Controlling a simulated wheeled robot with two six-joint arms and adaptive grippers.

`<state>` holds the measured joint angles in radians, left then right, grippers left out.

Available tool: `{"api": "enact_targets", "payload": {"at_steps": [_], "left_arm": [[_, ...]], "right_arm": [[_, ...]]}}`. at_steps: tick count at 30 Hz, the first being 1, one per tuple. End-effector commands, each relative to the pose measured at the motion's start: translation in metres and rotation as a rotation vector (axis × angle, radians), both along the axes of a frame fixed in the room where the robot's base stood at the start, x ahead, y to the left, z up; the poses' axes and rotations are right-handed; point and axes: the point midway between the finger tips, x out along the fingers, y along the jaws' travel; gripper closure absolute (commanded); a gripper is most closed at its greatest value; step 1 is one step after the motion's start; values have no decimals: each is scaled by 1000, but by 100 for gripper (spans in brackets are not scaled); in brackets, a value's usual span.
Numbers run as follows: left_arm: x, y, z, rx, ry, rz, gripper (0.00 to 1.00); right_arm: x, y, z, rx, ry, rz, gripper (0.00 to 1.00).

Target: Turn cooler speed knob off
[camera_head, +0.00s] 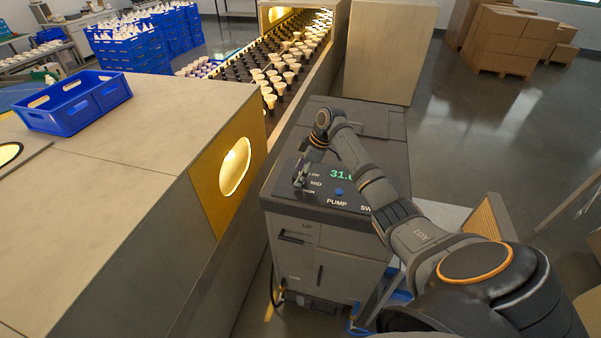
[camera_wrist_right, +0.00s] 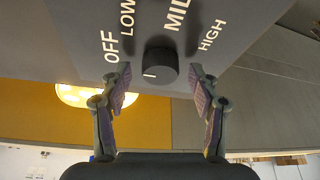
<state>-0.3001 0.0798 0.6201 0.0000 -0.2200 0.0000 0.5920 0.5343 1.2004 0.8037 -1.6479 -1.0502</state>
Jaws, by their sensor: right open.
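The cooler (camera_head: 316,256) is a grey cabinet with a dark sloping top panel, a green "31." readout partly hidden by my arm, and PUMP lettering. In the right wrist view the round black speed knob (camera_wrist_right: 161,65) sits on the panel (camera_wrist_right: 225,15) among the labels OFF, LOW, MID and HIGH. A short white mark shows at the knob's lower left; I cannot tell which label it selects. My right gripper (camera_wrist_right: 160,84) is open, one finger on each side of the knob, apart from it. In the head view this gripper (camera_head: 302,174) hides the knob. My left gripper is out of view.
A blue button (camera_head: 339,191) is on the panel near PUMP. Left of the cooler stands a large bench with a lit round window (camera_head: 235,167) and a blue crate (camera_head: 74,104) on top. A conveyor of bulbs (camera_head: 282,72) runs behind. Open floor lies at right.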

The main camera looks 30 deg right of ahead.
Motion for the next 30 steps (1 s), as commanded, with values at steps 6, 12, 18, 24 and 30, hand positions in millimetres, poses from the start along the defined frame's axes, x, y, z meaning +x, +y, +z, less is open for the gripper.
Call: {"api": "enact_targets", "payload": {"at_steps": [6,12,18,24,30], "left_arm": [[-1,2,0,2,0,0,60],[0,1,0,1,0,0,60],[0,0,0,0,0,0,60],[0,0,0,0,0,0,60],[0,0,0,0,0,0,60]], "right_arm": [[-4,-7,19,-2,-2,-1,38],[-16,-22,64,-5,-3,-1,38],[-25,-33,99,-2,-1,0,38],[-28,-37,111,0,0,0,38],[-28,-37,111,0,0,0,38]]}}
